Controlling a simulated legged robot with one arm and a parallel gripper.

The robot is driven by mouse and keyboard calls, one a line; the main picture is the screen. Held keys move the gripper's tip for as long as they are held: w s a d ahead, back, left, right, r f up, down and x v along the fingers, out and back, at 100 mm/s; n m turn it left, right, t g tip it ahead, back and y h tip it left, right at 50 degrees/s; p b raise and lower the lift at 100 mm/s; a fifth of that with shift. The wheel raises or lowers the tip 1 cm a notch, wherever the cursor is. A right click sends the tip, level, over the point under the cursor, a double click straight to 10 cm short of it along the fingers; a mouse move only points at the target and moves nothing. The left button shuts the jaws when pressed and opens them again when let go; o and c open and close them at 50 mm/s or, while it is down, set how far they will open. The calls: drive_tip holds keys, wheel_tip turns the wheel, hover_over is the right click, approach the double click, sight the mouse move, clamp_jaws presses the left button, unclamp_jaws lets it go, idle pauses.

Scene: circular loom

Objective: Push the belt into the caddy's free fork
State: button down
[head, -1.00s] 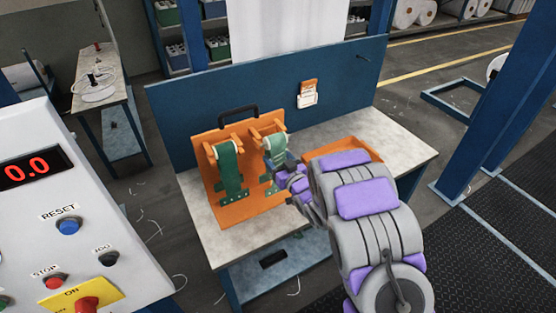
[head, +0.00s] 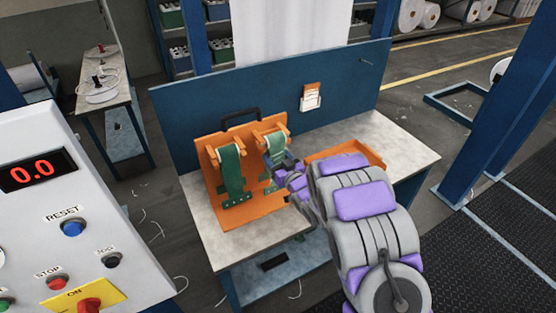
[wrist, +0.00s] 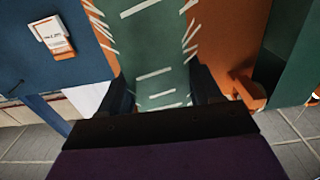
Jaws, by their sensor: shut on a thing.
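The orange caddy (head: 208,188) stands on the bench with a black handle on top and two forks. One green belt (head: 230,172) hangs from the left fork. A second, paler green belt (head: 277,142) is at the right fork (head: 258,138); I cannot tell how deep it sits between the prongs. My gripper (head: 284,168) is in front of the right fork, its fingers partly hidden by my wrist. In the wrist view the dark jaws (wrist: 162,95) are shut on this belt (wrist: 155,50), which has white stripes and frayed white edges. The other belt (wrist: 300,55) shows at right.
A shallow orange tray (head: 358,150) lies on the bench (head: 395,140) to the right, close behind my arm. A blue back panel (head: 345,85) with a card holder (head: 311,97) stands behind. A control box (head: 75,190) is at the left. The bench's right end is clear.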

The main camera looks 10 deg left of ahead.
drive_tip(key=shift+w+a, duration=0.2)
drive_tip(key=shift+w, duration=0.15)
drive_tip(key=shift+c, duration=0.7)
unclamp_jaws()
drive_tip(key=shift+w, duration=0.1)
drive_tip(key=p+v, duration=0.5)
drive_tip(key=v, duration=1.2)
drive_tip(key=shift+p, duration=0.4)
drive_tip(key=shift+d+f, duration=0.1)
